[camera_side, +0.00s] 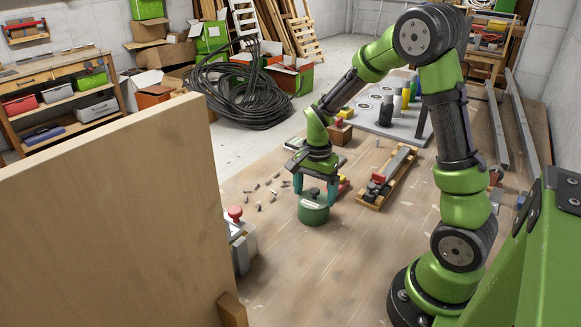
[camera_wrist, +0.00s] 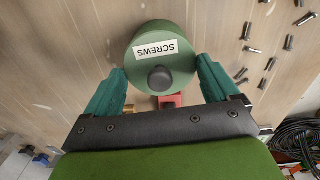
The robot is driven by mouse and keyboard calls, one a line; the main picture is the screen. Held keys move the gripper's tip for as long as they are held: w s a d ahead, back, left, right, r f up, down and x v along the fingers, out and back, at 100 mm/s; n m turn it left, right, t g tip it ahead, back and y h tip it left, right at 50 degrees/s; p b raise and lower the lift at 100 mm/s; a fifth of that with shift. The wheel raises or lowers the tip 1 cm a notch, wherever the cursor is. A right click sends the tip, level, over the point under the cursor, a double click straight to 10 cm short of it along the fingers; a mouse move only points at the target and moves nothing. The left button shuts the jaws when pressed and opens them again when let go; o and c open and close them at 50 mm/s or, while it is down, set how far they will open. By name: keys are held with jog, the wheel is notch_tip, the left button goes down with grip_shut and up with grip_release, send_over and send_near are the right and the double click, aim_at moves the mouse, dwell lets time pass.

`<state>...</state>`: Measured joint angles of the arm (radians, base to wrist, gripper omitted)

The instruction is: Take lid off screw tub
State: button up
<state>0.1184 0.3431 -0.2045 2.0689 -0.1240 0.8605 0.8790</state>
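The screw tub (camera_side: 313,215) is a short green cylinder standing upright on the wooden surface. Its green lid (camera_wrist: 183,62) is on, with a dark round knob (camera_wrist: 160,78) on top. A white "SCREWS" label (camera_wrist: 156,50) shows in the wrist view. My gripper (camera_side: 315,192) points down at the tub, its teal fingers apart on either side of the lid and knob. In the wrist view my gripper (camera_wrist: 160,72) is open with the tub between its fingers. Small gaps seem to show; I cannot tell whether either finger touches the lid.
Loose screws (camera_wrist: 250,50) lie scattered beside the tub. A wooden jig with a red part (camera_side: 387,182) lies to the right. A grey box with a red button (camera_side: 239,235) stands at front left, near a tall wooden panel (camera_side: 110,215). A black coiled hose (camera_side: 240,95) lies behind.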

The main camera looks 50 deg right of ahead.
jog(key=c, duration=0.5)
jog(key=shift+r, duration=0.2)
jog(key=shift+r, duration=0.55)
notch_tip(320, 180, up, 2)
jog(key=shift+r, duration=0.2)
jog(key=s+a+r, duration=0.1)
jog(key=s+a, duration=0.3)
jog(key=s, duration=1)
send_over(289, 242)
notch_tip(289, 242, down, 3)
jog(key=shift+m, duration=0.5)
jog(key=shift+f, duration=3.6)
